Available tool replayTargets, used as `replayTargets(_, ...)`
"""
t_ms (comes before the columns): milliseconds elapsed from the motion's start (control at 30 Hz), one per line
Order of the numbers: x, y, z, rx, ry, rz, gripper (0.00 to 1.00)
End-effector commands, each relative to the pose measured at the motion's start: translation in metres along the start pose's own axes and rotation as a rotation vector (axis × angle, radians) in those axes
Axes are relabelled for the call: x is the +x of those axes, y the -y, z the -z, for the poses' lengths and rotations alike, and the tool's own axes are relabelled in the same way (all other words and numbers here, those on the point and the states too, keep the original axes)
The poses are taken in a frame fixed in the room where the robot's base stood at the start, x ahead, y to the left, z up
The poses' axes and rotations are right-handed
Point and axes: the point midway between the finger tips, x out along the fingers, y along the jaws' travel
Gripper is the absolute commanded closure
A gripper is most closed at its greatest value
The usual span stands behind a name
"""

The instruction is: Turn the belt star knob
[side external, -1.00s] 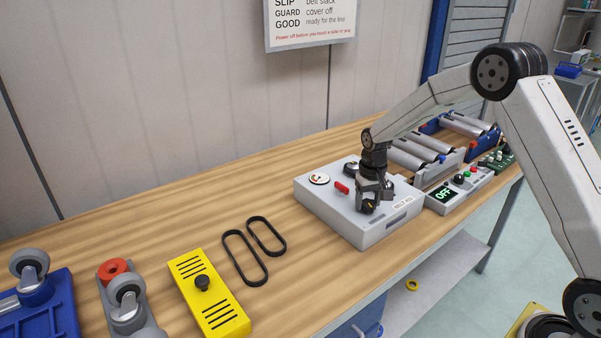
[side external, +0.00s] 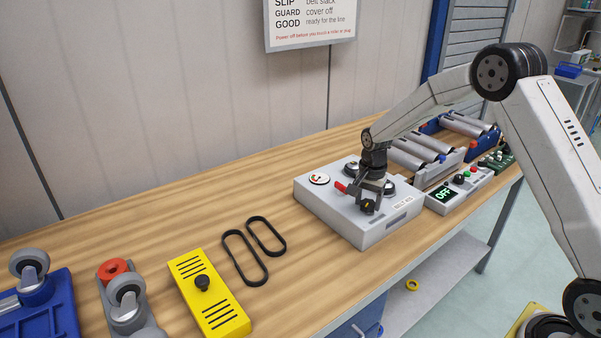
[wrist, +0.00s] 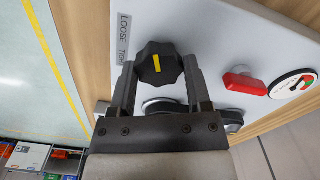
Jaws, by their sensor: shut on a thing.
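The belt star knob (wrist: 157,66) is black with a yellow mark on its top, and sits on the grey belt box (side external: 365,228). In the wrist view it lies between the two fingers of my gripper (wrist: 158,80), which are shut on it. A label beside it reads LOOSE and TIGHT. In the side view my gripper (side external: 369,200) points down at the front of the box, and the knob (side external: 367,206) shows at its fingertips. The red handle (wrist: 243,84) and the round gauge (wrist: 293,84) are on the same panel. The gauge's dial (side external: 319,179) also shows in the side view.
Right of the box is a control box (side external: 459,190) reading OFF, with rollers (side external: 428,147) behind. Left on the wooden bench lie two black belts (side external: 245,257), a yellow cover (side external: 208,296) and casters (side external: 126,302). The bench between belts and box is clear.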

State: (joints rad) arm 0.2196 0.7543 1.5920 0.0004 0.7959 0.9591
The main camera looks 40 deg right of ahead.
Motion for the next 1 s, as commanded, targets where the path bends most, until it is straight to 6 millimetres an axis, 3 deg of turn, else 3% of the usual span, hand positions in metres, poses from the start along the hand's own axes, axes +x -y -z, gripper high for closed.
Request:
replayTargets(567, -0.0008, 0.0004, 0.0007, 0.044, -0.002, 0.002, 0.96)
replayTargets(600, -0.0008, 0.0004, 0.0007, 0.043, -0.002, 0.002, 0.25)
replayTargets(667, -0.0008, 0.0004, 0.0007, 0.043, -0.002, 0.002, 0.06)
replayTargets(700, -0.0007, 0.0003, 0.0006, 0.043, -0.002, 0.002, 0.02)
replayTargets(1000, -0.0007, 0.0001, 0.0003, 0.043, -0.001, 0.001, 0.02)
